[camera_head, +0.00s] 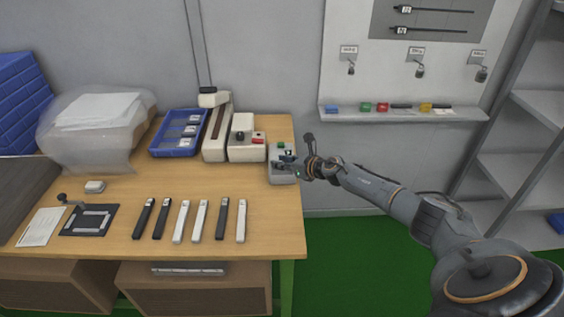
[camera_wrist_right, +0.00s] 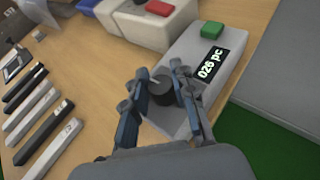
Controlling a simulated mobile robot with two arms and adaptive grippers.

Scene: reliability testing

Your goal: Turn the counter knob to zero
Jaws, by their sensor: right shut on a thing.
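The counter (camera_head: 281,171) is a light grey box at the right edge of the table. In the right wrist view the counter (camera_wrist_right: 187,62) has a green button (camera_wrist_right: 212,30) and a black display (camera_wrist_right: 209,64) that reads "026 pc". A dark round knob (camera_wrist_right: 162,87) stands on its near end. My right gripper (camera_wrist_right: 161,84) is around the knob, with one finger on each side, shut on it. In the head view my right gripper (camera_head: 290,168) is over the counter, and the knob is hidden there. My left gripper is not in view.
A beige device with a black knob and red switch (camera_head: 247,142) stands just left of the counter. A blue tray (camera_head: 179,133) is further left. Several dark and white bars (camera_head: 182,221) lie along the table front. Green floor is right of the table.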

